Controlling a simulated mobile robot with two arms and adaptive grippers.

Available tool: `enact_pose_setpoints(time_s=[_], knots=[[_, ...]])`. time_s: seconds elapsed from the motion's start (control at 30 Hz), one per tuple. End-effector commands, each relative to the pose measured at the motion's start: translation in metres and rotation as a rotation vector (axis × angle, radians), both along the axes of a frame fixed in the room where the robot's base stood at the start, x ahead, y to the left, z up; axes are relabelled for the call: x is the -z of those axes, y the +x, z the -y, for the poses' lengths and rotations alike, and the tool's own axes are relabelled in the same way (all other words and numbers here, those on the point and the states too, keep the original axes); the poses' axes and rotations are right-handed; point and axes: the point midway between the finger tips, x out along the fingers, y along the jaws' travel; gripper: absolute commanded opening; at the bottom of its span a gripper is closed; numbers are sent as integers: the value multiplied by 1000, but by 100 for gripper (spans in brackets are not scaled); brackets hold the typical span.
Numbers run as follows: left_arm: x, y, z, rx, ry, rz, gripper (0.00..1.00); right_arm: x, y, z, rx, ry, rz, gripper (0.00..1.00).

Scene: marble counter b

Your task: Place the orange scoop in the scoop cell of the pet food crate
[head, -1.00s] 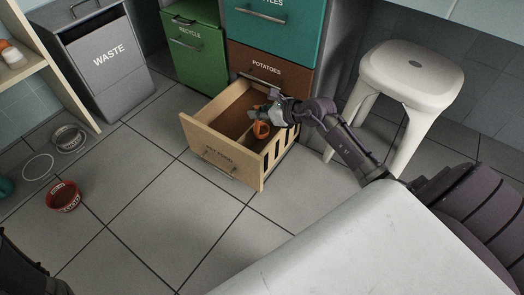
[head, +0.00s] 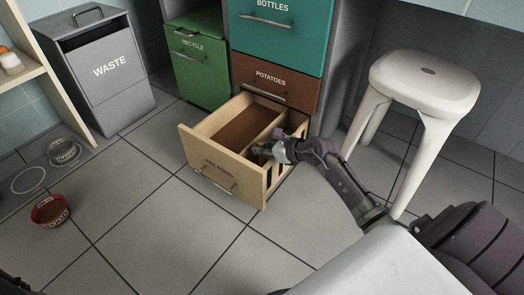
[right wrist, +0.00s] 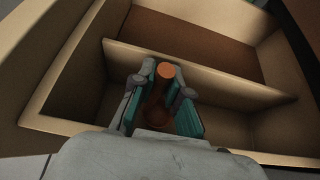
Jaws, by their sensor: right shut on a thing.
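The pet food crate (head: 216,168) is a pale wooden pull-out drawer, open, with a divider between a wide brown-floored cell and a narrower cell on the right with a slotted side. My right gripper (head: 264,150) reaches down into the narrower cell. In the right wrist view the gripper (right wrist: 163,88) is shut on the orange scoop (right wrist: 166,73), whose round handle end shows between the fingers, close to the divider (right wrist: 215,81). The scoop's lower part is hidden, and I cannot tell whether it touches the cell floor. My left gripper is not in view.
A white stool (head: 425,85) stands right of the crate. A grey waste bin (head: 112,75) and green recycle bin (head: 197,62) stand behind. A red bowl (head: 50,210) and a metal bowl (head: 65,152) are on the tiled floor at left. The floor before the crate is clear.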

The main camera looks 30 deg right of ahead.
Motion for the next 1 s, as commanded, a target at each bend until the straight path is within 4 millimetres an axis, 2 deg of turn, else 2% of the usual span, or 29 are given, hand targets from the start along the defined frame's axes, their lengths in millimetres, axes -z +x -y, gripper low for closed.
enact_pose_setpoints(time_s=[0.2,0.23,0.37,0.73,0.87,1.0], knots=[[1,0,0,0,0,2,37,3,0,0,1,0,0,0],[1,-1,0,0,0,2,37,3,0,0,1,0,0,18],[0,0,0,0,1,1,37,3,0,0,0,0,0,40],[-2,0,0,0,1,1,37,-3,0,0,0,0,1,40],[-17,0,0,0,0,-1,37,-13,-15,6,1,-2,-4,40],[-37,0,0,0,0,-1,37,-30,-40,16,1,-3,-5,40]])
